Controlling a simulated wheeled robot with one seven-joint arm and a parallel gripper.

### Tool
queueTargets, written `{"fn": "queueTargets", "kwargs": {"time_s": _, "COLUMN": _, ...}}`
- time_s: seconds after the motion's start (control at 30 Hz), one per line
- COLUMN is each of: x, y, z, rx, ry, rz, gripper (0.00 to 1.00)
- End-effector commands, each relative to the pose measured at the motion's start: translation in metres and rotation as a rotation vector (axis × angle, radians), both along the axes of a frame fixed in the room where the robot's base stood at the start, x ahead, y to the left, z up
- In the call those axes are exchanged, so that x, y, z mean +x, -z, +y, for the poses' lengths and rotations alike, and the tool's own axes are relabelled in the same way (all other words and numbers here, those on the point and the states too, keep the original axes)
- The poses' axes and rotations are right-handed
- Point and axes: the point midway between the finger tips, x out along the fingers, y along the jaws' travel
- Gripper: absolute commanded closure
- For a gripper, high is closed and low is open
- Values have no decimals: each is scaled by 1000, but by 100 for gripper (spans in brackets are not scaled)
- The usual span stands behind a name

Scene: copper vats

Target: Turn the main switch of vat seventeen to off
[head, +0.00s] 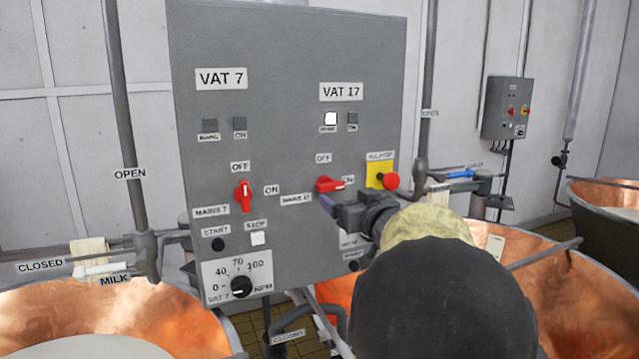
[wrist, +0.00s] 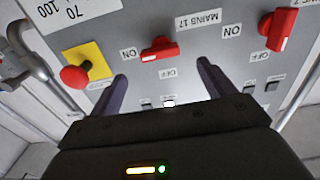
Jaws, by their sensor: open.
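The main switch of vat 17 (head: 330,185) is a red rotary handle on the right half of the grey panel (head: 290,60). Its handle lies horizontal, pointing at the ON label, with OFF above. The wrist view is upside down and shows this switch (wrist: 158,48) just beyond the fingertips, with the MAINS 17 label (wrist: 198,20) beside it. My gripper (head: 345,208) is open and empty, close below the switch in the head view. In the wrist view the open fingers (wrist: 160,74) straddle the switch's line, apart from it.
The red vat 7 switch (head: 243,196) stands vertical at OFF to the left. A red emergency button on a yellow plate (head: 379,172) sits close right of the vat 17 switch. A white lamp (head: 331,119) is lit under VAT 17. Copper vats (head: 190,315) flank the panel below.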

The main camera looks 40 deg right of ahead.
Motion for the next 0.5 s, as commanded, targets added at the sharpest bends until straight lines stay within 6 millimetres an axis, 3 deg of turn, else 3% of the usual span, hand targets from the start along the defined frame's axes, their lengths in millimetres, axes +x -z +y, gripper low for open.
{"fn": "queueTargets", "kwargs": {"time_s": 0.3, "x": 55, "y": -2, "z": -13, "rx": 4, "ry": -3, "rz": 0, "gripper": 18}}
{"fn": "queueTargets", "kwargs": {"time_s": 0.5, "x": 80, "y": -1, "z": -19, "rx": 3, "ry": -1, "rz": -1, "gripper": 18}}
